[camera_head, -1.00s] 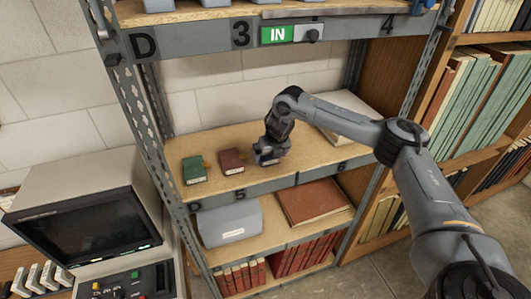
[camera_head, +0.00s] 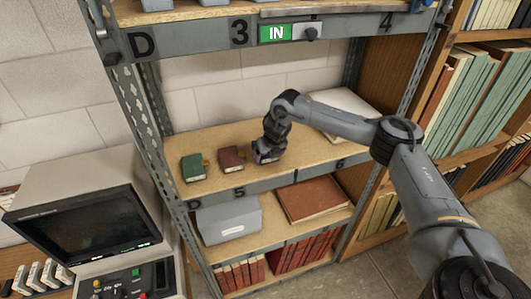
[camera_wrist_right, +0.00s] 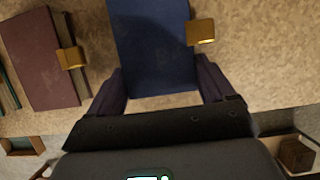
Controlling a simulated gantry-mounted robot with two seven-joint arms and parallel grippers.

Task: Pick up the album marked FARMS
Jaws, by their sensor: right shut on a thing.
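Three small clasped albums are on the middle shelf: a green one (camera_head: 194,169), a maroon one (camera_head: 231,160) and a dark blue one (camera_head: 268,158). My right gripper (camera_head: 268,148) is over the blue album, the rightmost of the three. In the right wrist view the gripper's fingers (camera_wrist_right: 161,85) are at either side of the near end of the blue album (camera_wrist_right: 152,45), shut on it. The maroon album (camera_wrist_right: 38,60) lies apart to the left, with a brass clasp. I cannot read the album labels, so I cannot tell which says FARMS. My left gripper is out of view.
The shelf board (camera_head: 215,140) has free room behind the albums. A pale flat box (camera_head: 345,108) lies at its right back. A grey box (camera_head: 229,218) and a brown folder (camera_head: 313,199) are on the shelf below. A monitor (camera_head: 85,225) stands at the left.

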